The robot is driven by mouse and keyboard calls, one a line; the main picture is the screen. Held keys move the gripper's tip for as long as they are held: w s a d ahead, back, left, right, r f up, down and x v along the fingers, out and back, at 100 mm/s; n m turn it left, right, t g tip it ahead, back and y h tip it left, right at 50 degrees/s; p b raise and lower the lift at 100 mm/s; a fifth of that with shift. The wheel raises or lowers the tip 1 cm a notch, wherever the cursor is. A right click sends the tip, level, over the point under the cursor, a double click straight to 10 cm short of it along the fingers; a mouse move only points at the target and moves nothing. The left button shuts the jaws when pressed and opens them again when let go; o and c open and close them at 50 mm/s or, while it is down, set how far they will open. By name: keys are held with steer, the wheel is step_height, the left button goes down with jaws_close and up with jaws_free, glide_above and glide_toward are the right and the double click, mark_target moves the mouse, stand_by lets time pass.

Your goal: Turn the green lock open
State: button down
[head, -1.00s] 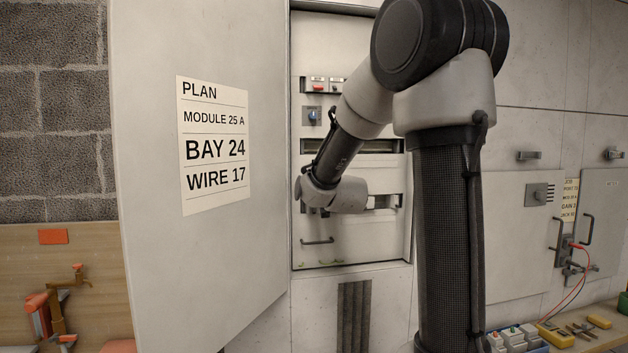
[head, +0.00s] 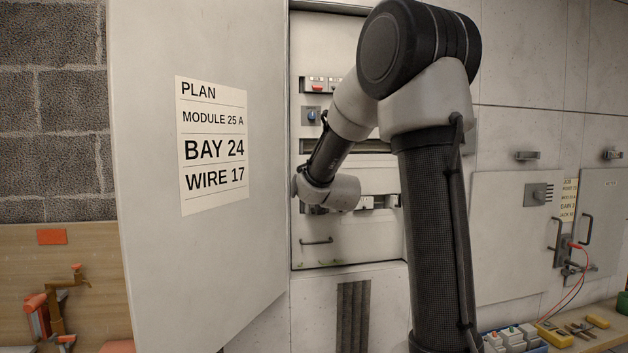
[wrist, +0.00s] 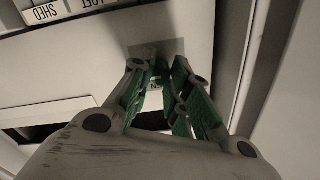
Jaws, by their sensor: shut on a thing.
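My gripper (wrist: 160,95) has its two fingers close together in the wrist view, with green pads, in front of the pale panel. A grey plate (wrist: 158,47) shows just beyond the fingertips. My gripper is shut on the green lock, which is mostly hidden between the fingers; which way it is turned cannot be told. In the head view my wrist hides the fingers and the lock, in front of the open cabinet (head: 350,232).
The cabinet door (head: 215,260) stands open at left with a plan sheet (head: 212,146) on it. A blue knob (head: 311,116) and red-marked switches (head: 318,84) sit above my wrist. A handle (head: 316,241) is below. Several tools and boxes lie on the bench (head: 606,340) at right.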

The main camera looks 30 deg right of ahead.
steer(key=shift+n, duration=8.8)
steer(key=c, duration=1.3)
jaws_free()
steer(key=shift+s+a, duration=0.1)
